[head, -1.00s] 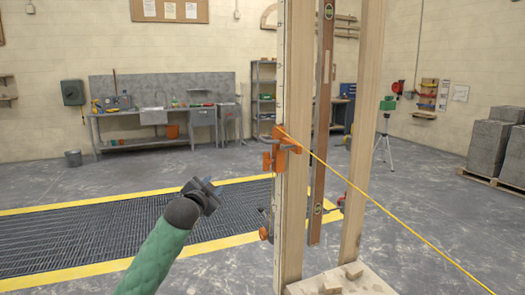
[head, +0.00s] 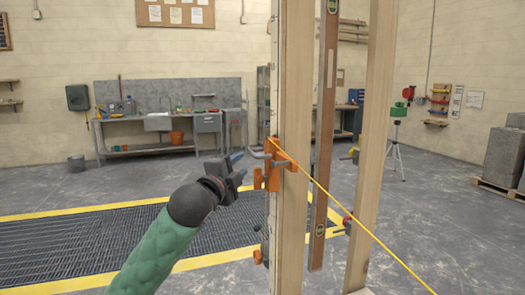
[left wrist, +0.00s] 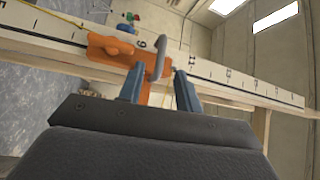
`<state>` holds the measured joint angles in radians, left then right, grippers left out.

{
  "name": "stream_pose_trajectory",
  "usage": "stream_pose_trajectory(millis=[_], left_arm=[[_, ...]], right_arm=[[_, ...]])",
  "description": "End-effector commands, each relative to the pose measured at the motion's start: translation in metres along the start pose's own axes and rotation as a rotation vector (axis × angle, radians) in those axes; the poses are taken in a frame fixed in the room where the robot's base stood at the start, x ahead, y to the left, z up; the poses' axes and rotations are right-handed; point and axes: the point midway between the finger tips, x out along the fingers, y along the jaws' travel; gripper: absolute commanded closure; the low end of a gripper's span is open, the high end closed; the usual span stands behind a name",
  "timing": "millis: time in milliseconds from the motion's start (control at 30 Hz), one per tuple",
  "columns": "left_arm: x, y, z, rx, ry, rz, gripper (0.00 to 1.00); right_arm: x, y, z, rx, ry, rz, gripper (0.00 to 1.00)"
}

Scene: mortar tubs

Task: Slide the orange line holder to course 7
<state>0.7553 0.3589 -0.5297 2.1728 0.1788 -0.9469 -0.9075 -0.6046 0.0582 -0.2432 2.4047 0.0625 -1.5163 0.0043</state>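The orange line holder (head: 274,175) is clamped on the upright wooden post (head: 294,110), with a taut yellow line (head: 355,222) running from it to the lower right. A grey bent handle (head: 259,154) sticks out of the holder. My left gripper (head: 239,160) is just left of this handle. In the left wrist view, the left gripper (left wrist: 160,90) is open, and the handle (left wrist: 159,58) shows between and beyond its fingertips. The orange holder (left wrist: 116,47) lies behind it against a numbered white scale (left wrist: 225,78); a mark like 6 is beside it. My right gripper is not in view.
A wooden level (head: 326,150) hangs right of the post, and a second post (head: 372,130) stands behind it. A smaller orange clamp (head: 258,257) is low on the first post. A yellow-edged floor grate (head: 80,240) lies to the left. Grey blocks (head: 502,155) are stacked far right.

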Motion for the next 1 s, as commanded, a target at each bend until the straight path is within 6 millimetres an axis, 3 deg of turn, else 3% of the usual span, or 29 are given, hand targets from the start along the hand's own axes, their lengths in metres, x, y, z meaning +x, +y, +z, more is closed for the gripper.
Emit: stream_pose_trajectory(millis=[167,633,1000], left_arm=[[0.007,-0.001,0.000,0.008,0.000,0.001,0.66],[0.069,-0.001,0.000,0.007,-0.001,0.001,0.66],[0.078,0.000,0.000,0.008,-0.001,0.000,0.66]], right_arm=[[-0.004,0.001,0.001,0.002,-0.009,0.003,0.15],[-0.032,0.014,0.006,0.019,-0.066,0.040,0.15],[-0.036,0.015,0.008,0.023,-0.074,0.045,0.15]])
